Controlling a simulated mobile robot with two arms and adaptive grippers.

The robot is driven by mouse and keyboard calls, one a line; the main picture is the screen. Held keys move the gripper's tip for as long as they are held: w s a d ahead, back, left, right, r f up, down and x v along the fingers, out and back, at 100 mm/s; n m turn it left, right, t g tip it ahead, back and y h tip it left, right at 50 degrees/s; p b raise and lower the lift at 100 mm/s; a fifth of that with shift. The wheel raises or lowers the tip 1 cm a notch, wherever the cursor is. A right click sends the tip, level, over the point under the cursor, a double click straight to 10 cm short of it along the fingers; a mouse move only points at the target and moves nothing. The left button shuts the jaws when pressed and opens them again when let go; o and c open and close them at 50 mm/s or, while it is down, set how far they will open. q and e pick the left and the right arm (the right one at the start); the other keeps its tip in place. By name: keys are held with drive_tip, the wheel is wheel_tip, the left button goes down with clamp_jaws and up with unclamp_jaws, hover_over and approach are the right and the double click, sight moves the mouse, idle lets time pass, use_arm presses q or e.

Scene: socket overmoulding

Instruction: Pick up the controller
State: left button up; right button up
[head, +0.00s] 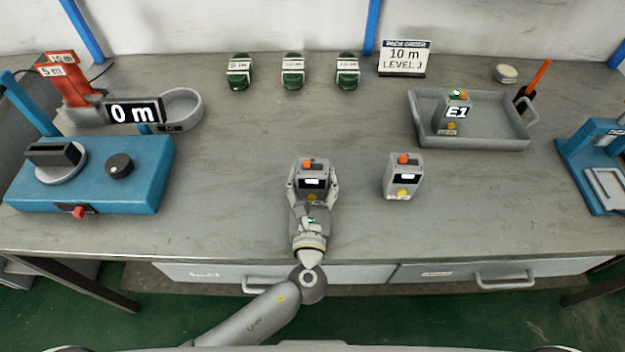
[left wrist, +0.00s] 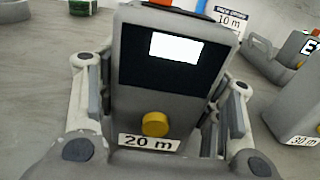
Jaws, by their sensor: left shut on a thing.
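A grey controller (head: 313,170) with an orange top part, a dark screen and a yellow knob stands between the fingers of my left gripper (head: 312,186). A third controller (head: 454,112), showing "E1", stands in the grey tray (head: 490,143). My right gripper is not in view.
Several green coils (head: 293,72) and a sign reading "10 m LEVEL 3" (head: 404,58) stand at the back.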

sight(312, 176)
use_arm(q)
drive_tip(key=shift+c, duration=0.6)
drive_tip(key=shift+r, duration=0.15)
drive_tip(key=shift+r, duration=0.25)
wheel_tip(312, 176, up, 2)
drive_tip(key=shift+r+p, duration=0.1)
drive_tip(key=shift+p, duration=0.35)
drive_tip(key=s+r, duration=0.2)
drive_tip(key=r, duration=0.1)
drive_tip(key=s+r+p, duration=0.1)
drive_tip(key=s+r, duration=0.6)
drive_tip(key=s, duration=0.5)
drive_tip(key=o, duration=0.5)
drive_tip(key=shift+c, duration=0.2)
drive_tip(key=c, duration=0.3)
